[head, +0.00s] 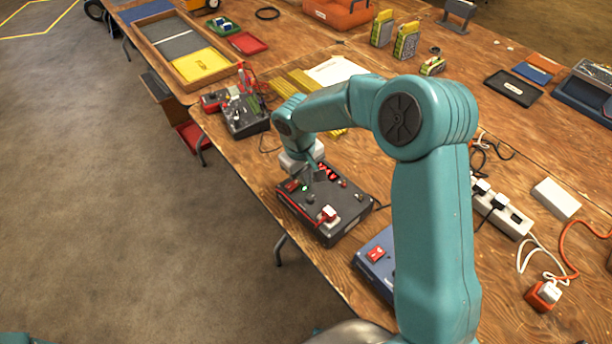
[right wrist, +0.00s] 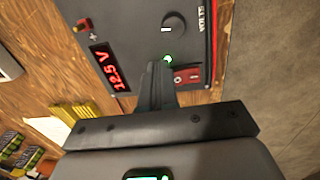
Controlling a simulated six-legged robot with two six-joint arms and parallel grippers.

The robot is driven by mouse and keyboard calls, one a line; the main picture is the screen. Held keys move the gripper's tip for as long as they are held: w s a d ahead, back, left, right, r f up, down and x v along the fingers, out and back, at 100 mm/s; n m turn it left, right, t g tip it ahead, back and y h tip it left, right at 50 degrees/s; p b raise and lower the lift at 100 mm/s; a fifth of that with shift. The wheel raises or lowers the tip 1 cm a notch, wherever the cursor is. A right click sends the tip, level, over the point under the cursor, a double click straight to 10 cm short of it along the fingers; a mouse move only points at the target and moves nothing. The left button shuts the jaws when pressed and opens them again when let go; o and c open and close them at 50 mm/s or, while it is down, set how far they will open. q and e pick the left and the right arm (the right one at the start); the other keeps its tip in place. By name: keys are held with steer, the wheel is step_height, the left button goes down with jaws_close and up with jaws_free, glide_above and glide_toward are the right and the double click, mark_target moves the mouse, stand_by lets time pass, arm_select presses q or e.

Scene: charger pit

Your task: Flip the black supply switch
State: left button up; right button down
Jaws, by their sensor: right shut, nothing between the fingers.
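The black supply (head: 347,204) sits at the table's left edge in the head view, with a lit green light on top. In the right wrist view its panel (right wrist: 135,28) shows a red display reading 12.5 V, a round black knob, a lit green light (right wrist: 168,58) and a red rocker switch (right wrist: 187,75). My right gripper (head: 309,174) points down over the panel. In the right wrist view its fingers (right wrist: 159,72) are shut and empty, close beside the switch and partly covering the panel. I cannot tell whether they touch it. My left gripper is not in view.
A blue box (head: 374,262) with a red switch stands nearer me, partly behind my right arm. Another dark device (head: 246,116) with leads lies farther off. A power strip (head: 500,208) and cables lie at right. Open floor lies left of the table.

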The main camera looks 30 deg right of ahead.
step_height(320, 180, up, 3)
steer(key=shift+f+p, duration=0.1)
steer(key=shift+p, duration=0.55)
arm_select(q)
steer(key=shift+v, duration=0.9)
arm_select(e)
step_height(320, 180, up, 10)
steer(key=a, duration=0.1)
steer(key=shift+a, duration=0.25)
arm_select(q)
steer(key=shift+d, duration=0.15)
arm_select(e)
steer(key=shift+s, duration=0.15)
